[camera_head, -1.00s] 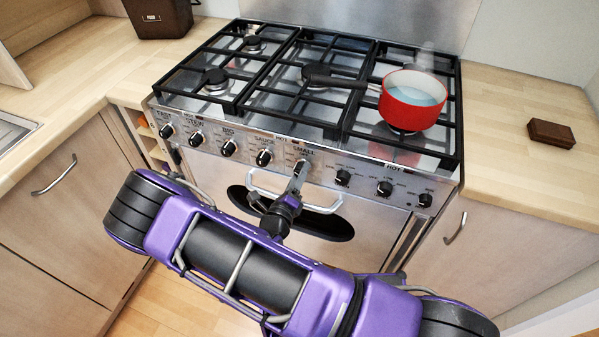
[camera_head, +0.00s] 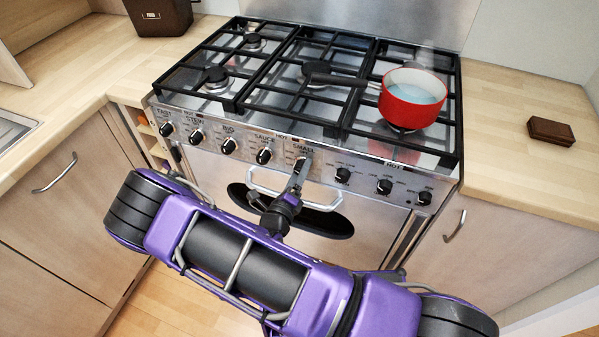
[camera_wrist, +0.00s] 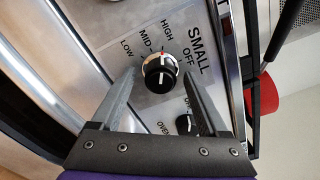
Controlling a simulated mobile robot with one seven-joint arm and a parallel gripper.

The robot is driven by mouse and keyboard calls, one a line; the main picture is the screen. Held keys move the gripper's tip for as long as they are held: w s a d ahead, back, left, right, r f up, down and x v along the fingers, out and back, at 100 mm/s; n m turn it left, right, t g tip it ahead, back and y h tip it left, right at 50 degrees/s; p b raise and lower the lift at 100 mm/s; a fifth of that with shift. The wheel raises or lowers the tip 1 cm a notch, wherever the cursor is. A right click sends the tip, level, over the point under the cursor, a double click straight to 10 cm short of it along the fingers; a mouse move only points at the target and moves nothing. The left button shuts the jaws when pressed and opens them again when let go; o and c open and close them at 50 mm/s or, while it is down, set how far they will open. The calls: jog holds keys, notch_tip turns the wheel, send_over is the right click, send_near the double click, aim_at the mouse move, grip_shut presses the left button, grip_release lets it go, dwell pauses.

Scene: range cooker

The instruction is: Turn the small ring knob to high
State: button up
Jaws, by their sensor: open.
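The small ring knob (camera_wrist: 160,72) is a black round knob with a silver base and a white line on it, on the steel cooker panel. In the wrist view it is labelled SMALL, with OFF, HIGH, MID and LOW printed around it. A red mark shows at its upper edge. My gripper (camera_wrist: 160,76) is open, one finger on each side of the knob with gaps showing. Whether the fingertips reach past its front face is hard to tell. In the head view my gripper (camera_head: 298,170) is at the panel and mostly hides the knob.
Other control knobs line the panel, such as the sauce knob (camera_head: 263,156) to the left and another knob (camera_head: 343,174) to the right. An oven door handle (camera_head: 310,203) lies below. A red pan (camera_head: 408,110) with steam sits on the right-hand grate.

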jog(key=shift+s, duration=0.1)
jog(key=v, duration=1.7)
jog(key=shift+a+r, duration=0.1)
